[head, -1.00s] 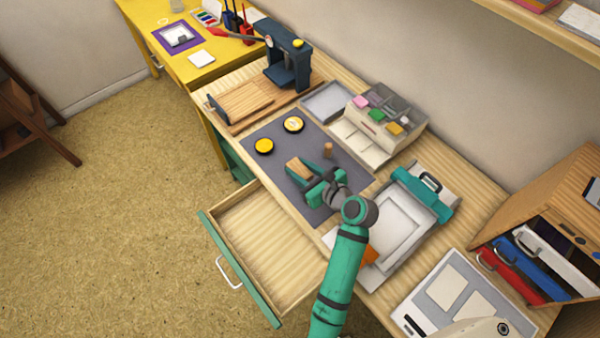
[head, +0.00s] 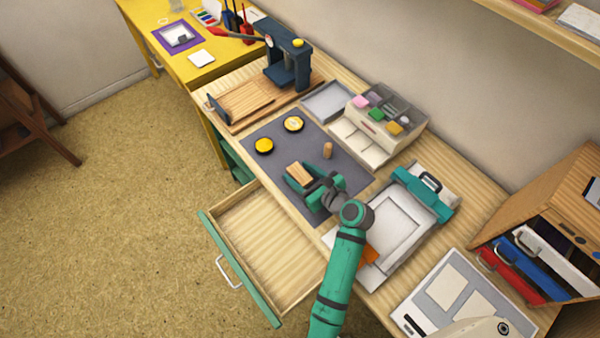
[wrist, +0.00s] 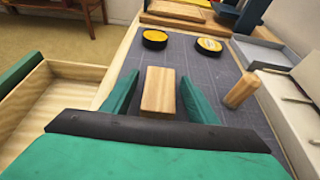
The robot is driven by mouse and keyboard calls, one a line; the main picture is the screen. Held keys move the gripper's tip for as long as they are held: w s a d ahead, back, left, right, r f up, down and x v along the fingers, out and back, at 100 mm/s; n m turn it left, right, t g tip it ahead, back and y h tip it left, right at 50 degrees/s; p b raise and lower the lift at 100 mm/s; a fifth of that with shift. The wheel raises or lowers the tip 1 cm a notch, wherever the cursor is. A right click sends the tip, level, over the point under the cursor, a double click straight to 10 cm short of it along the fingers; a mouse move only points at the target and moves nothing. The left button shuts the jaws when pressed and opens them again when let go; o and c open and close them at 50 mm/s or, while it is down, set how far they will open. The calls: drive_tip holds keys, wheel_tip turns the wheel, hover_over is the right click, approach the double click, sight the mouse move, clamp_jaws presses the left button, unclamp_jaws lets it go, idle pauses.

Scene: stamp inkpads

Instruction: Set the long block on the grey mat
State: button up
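The long block (head: 299,173) is a pale wooden piece lying on the grey mat (head: 270,179). My gripper (head: 301,178) is low over the mat, with its teal fingers on either side of the block. In the wrist view the block (wrist: 158,90) lies between the open fingers (wrist: 159,97), with a narrow gap showing on each side. Its near end is close to the dark edge of my gripper. Whether its underside rests fully on the mat is hidden.
A small upright wooden peg (head: 327,150) stands on the mat, right of the block. Two yellow-topped round inkpads, a near one (head: 264,146) and a far one (head: 293,124), sit toward the back. An open drawer (head: 262,240) juts out at left.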

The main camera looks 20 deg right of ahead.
drive_tip(key=shift+r, duration=0.1)
drive_tip(key=shift+s+r, duration=0.1)
drive_tip(key=shift+s, duration=0.05)
drive_tip(key=v, duration=1.1)
drive_tip(key=shift+s+d+r, duration=0.15)
drive_tip(key=shift+s+r, duration=0.05)
drive_tip(key=shift+s, duration=0.05)
